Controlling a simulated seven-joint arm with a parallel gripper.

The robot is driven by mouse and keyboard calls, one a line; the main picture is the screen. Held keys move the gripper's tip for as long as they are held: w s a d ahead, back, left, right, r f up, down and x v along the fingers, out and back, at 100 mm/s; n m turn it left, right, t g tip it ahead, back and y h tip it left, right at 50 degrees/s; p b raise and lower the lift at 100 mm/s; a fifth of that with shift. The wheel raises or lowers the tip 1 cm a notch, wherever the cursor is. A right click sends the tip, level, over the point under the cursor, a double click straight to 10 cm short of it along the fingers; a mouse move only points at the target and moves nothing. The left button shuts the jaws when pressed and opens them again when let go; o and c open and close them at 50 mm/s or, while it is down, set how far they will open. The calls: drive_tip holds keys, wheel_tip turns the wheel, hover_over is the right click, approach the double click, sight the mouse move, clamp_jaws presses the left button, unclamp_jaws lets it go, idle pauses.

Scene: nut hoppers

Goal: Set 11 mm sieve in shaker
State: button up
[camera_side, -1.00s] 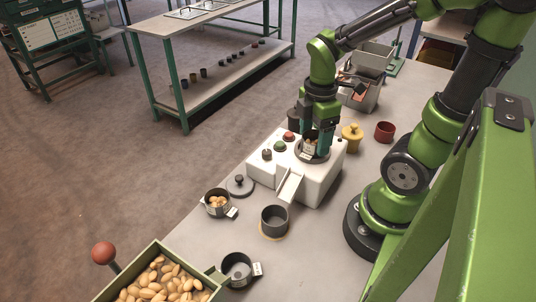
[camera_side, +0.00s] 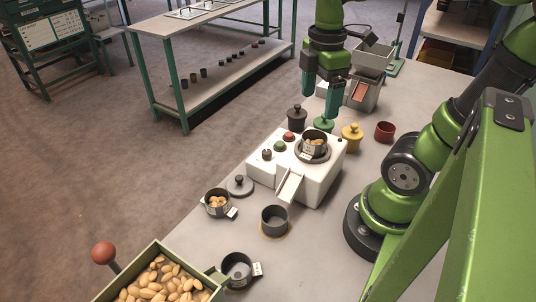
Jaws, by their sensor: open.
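The white shaker (camera_side: 322,182) stands on the bench with red and green buttons, a knob and a chute at its front. A grey sieve (camera_side: 314,140) with nuts and a small label tag sits on the shaker's round seat; the tag is too small to read. My gripper (camera_side: 320,104) is open and empty, fingers pointing down, above and behind the shaker, clear of the sieve. Another tagged sieve (camera_side: 217,204) with nuts stands left of the shaker. An empty-looking tagged sieve (camera_side: 238,268) stands near the nut hopper. Their sizes cannot be read.
Dark (camera_side: 297,117), green (camera_side: 323,124) and yellow (camera_side: 352,136) knobbed pieces and a red cup (camera_side: 385,131) stand behind the shaker. In front are a dark lid (camera_side: 239,185) and a grey cup (camera_side: 274,220). A bin of nuts (camera_side: 213,283) is at front left.

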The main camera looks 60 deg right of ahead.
drive_tip(key=w+a+r+m+t+y, duration=0.1)
drive_tip(key=a+m+t, duration=0.6)
drive_tip(key=m, duration=0.8)
drive_tip(key=shift+w+a+r+y, duration=0.4)
drive_tip(key=shift+w+a+y, duration=0.1)
drive_tip(key=shift+w+a, duration=0.35)
